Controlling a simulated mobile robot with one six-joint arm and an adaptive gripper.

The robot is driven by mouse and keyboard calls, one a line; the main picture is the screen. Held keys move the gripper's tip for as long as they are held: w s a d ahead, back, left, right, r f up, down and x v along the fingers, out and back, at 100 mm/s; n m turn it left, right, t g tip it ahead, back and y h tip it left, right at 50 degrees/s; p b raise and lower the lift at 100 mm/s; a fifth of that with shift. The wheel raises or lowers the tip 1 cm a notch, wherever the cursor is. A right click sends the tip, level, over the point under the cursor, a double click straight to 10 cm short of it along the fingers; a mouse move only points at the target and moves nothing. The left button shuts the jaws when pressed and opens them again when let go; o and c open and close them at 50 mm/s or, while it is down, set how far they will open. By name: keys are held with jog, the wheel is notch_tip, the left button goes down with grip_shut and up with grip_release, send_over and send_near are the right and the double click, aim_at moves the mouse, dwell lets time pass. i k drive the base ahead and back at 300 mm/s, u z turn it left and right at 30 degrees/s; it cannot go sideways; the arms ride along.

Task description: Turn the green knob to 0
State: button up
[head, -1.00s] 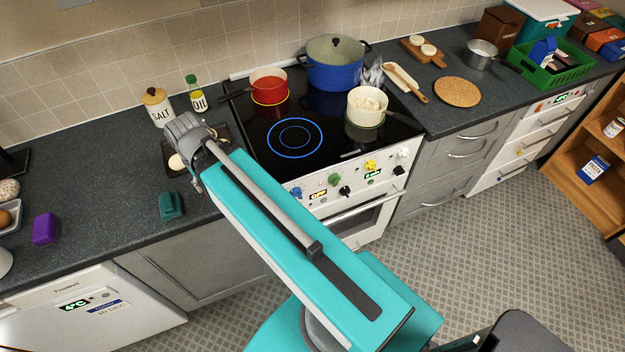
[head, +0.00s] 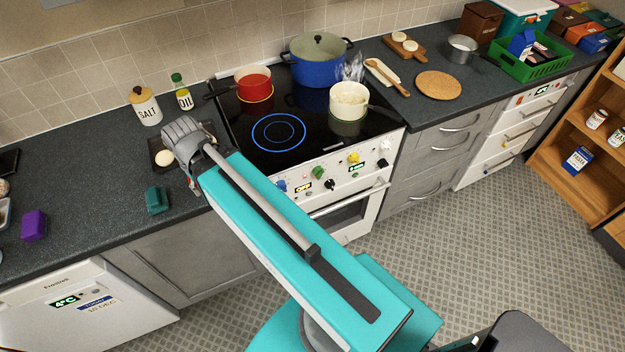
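The green knob (head: 319,172) is on the white front panel of the stove (head: 338,172), in the upper row between a blue knob (head: 281,186) and a yellow knob (head: 353,158). Its pointer and markings are too small to read. A small display (head: 304,186) left of it seems to read OFF; another (head: 357,168) glows green. My gripper (head: 193,181) is over the counter left of the stove, by a dark tray, well apart from the knob. Its fingers are mostly hidden by my wrist, so its opening cannot be told.
A red pot (head: 254,82), a blue pot (head: 318,63) and a steaming cream pan (head: 348,99) stand on the hob. A blue ring (head: 279,132) glows on the empty front-left zone. A teal object (head: 157,200) lies on the counter. The floor (head: 440,270) before the stove is clear.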

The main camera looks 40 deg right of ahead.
aim_at(318, 171)
jog(key=u, duration=0.05)
jog(key=k, duration=2.55)
jog(key=z, duration=0.6)
jog(key=i, duration=1)
jog(key=z, duration=0.1)
